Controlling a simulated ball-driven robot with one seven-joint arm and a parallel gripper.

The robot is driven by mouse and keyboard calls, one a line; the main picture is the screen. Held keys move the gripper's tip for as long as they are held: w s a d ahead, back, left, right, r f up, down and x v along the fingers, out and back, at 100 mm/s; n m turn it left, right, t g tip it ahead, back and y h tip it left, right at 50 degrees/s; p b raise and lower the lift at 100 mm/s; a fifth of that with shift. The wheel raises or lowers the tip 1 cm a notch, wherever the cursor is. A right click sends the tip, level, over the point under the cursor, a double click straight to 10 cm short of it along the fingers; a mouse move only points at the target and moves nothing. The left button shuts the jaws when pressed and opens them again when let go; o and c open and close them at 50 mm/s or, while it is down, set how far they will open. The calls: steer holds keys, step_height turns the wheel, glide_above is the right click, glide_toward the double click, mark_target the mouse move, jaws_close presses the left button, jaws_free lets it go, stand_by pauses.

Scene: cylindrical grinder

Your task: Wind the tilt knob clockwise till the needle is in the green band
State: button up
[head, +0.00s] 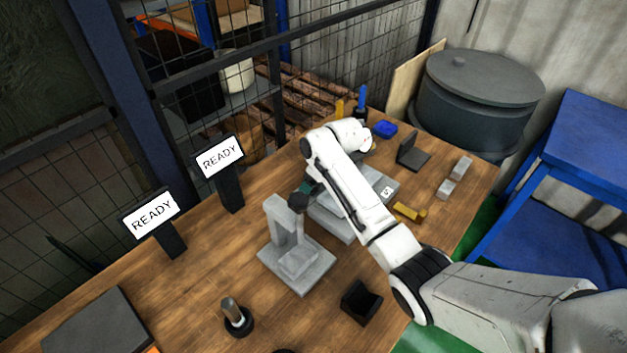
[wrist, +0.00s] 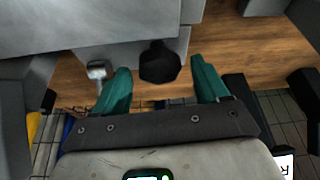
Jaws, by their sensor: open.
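A black faceted knob (wrist: 160,62) sits between the two teal fingers of my gripper (wrist: 160,68) in the wrist view. The fingers stand apart, with a visible gap on each side of the knob. In the head view a dark round knob (head: 297,202) shows beside the grey grinder (head: 340,218), close to a bit of teal finger; the rest of my gripper is hidden behind my arm. A small white face with a dark mark (head: 387,191) is on the grinder's right end. I cannot make out a needle or green band.
A grey upright stand (head: 282,225) is close in front of the grinder. Two READY signs (head: 219,157) stand at the back left. A black V-shaped block (head: 361,302), a brass piece (head: 409,212) and grey blocks (head: 446,188) lie around.

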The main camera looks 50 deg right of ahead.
steer(key=v, duration=1)
steer(key=shift+s+r+b, duration=0.2)
steer(key=shift+r+b, duration=0.1)
steer(key=shift+r, duration=0.05)
stand_by(0.3)
